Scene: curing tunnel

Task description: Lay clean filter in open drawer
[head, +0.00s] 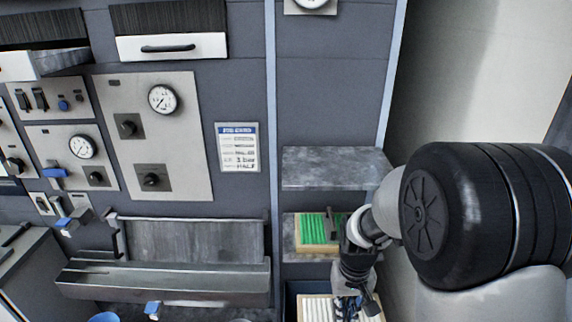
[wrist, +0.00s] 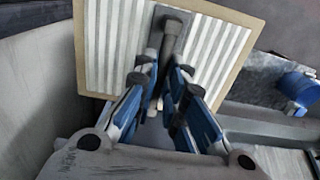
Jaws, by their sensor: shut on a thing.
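A clean-looking filter with white pleats and a tan frame (wrist: 105,50) fills the top of the wrist view. It also shows in the head view (head: 314,310) at the bottom edge, partly cut off. My gripper (wrist: 160,88) is shut on the grey handle (wrist: 173,38) that stands up from this filter. In the head view my gripper (head: 352,300) is low, over the filter's right part. A drawer (head: 50,63) at the upper left stands out from the panel and looks open; its inside is mostly hidden. I cannot tell whether the filter touches what is under it.
A green-pleated filter (head: 312,229) with a handle lies on a shelf above the white one. Another grey shelf (head: 335,168) juts out higher up. A metal trough (head: 165,280) runs along the panel at left. A second drawer front (head: 170,47) with a black handle is near the top.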

